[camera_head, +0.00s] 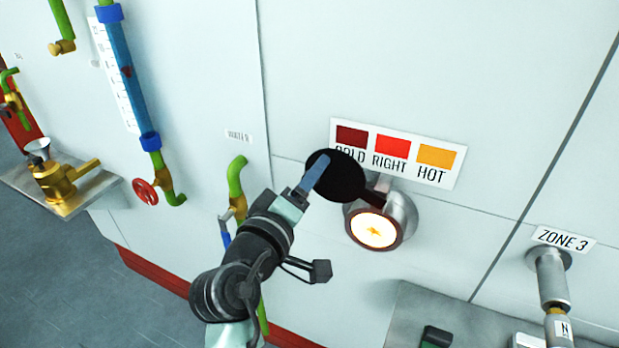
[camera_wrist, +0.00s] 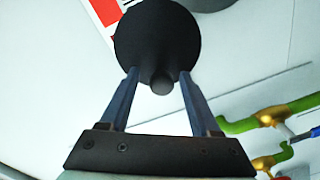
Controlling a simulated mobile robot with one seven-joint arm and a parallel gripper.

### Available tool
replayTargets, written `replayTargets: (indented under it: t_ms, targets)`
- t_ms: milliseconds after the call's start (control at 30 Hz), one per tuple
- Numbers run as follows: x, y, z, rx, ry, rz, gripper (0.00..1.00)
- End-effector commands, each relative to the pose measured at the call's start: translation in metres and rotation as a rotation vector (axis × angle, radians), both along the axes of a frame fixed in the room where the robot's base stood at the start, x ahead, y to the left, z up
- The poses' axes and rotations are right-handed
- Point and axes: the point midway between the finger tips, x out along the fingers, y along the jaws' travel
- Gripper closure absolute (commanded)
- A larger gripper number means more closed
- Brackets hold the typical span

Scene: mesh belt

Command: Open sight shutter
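The sight shutter is a round black disc (camera_head: 345,178) on a short dark arm. In the head view it is swung to the upper left of the round sight port (camera_head: 373,229), whose bright glowing glass is almost wholly uncovered. My gripper (camera_head: 317,168) is at the disc's left side, one blue finger showing across it. In the wrist view the disc (camera_wrist: 157,40) fills the upper middle, with a small dark knob (camera_wrist: 162,85) at its lower part. My gripper's fingers (camera_wrist: 158,77) are apart on either side of the knob, with gaps visible. The fingertips are partly hidden against the disc.
A COLD/RIGHT/HOT colour plate (camera_head: 397,153) is on the pale wall above the port. A ZONE 3 metal handle (camera_head: 551,275) juts out at right. Green pipes (camera_head: 236,178) and a blue gauge column (camera_head: 122,75) stand left. A grey ledge (camera_head: 455,318) is below.

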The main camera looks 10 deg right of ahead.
Motion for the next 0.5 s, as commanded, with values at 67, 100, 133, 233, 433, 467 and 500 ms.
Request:
replayTargets:
  t_ms: [67,100,133,233,433,467,500]
  targets:
    - [0.0,0.0,-0.001,0.001,0.001,0.0,0.37]
    - [0.0,0.0,-0.001,0.001,0.001,0.0,0.37]
    - [-0.001,0.001,-0.001,0.001,0.001,0.001,0.37]
    - [-0.006,0.004,-0.001,0.0,0.002,0.001,0.37]
    - [-0.036,0.025,-0.001,0.0,0.001,0.004,0.37]
    - [-0.042,0.028,-0.001,0.0,0.001,0.005,0.37]
    - [-0.05,0.033,0.0,0.0,0.001,0.004,0.37]
